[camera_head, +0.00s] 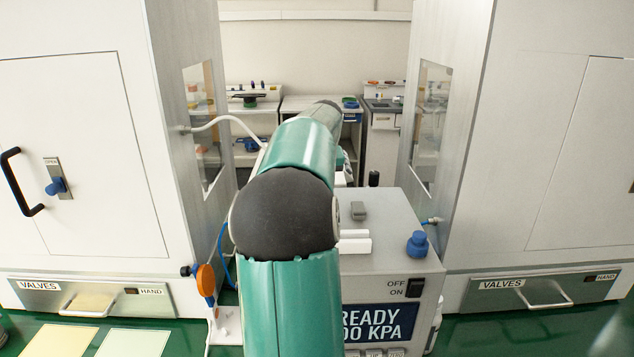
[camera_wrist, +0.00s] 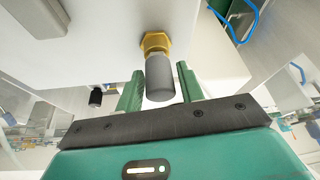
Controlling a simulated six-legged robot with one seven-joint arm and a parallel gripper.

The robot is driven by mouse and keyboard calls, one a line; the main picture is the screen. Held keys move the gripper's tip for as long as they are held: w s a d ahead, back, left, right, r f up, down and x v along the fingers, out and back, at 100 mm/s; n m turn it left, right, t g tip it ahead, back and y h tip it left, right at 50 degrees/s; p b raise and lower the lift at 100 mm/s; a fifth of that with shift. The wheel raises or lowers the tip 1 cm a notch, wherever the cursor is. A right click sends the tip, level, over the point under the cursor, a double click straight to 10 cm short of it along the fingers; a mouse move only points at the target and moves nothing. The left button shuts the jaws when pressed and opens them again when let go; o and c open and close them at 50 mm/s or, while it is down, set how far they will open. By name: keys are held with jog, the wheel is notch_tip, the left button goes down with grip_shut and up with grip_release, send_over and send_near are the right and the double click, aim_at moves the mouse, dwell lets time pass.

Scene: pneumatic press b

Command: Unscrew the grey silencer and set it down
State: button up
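The grey silencer (camera_wrist: 160,80) shows in the wrist view, a short grey cylinder with a brass fitting (camera_wrist: 154,43) at its upper end, against the pale side of the press box. My gripper (camera_wrist: 160,88) is open, with one green finger on each side of the silencer. A gap shows between the right finger and the silencer; the left finger is close to it, and I cannot tell whether it touches. In the head view my arm hides the gripper and the silencer.
The grey press box (camera_head: 390,270) carries a blue knob (camera_head: 418,243), an OFF/ON switch (camera_head: 414,288) and a grey block (camera_head: 358,210). White cabinets stand on both sides. A blue hose (camera_wrist: 238,28) curves near the gripper in the wrist view. An orange handle (camera_head: 206,280) stands left of my arm.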

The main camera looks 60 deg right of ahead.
jog(key=shift+m, duration=0.8)
jog(key=shift+g, duration=0.3)
jog(key=shift+m+g+h, duration=0.3)
jog(key=shift+m+h, duration=0.1)
jog(key=shift+m, duration=0.6)
jog(key=shift+s+m+g, duration=0.1)
jog(key=shift+m+g, duration=0.2)
jog(key=shift+m, duration=0.5)
jog(key=shift+c, duration=0.5)
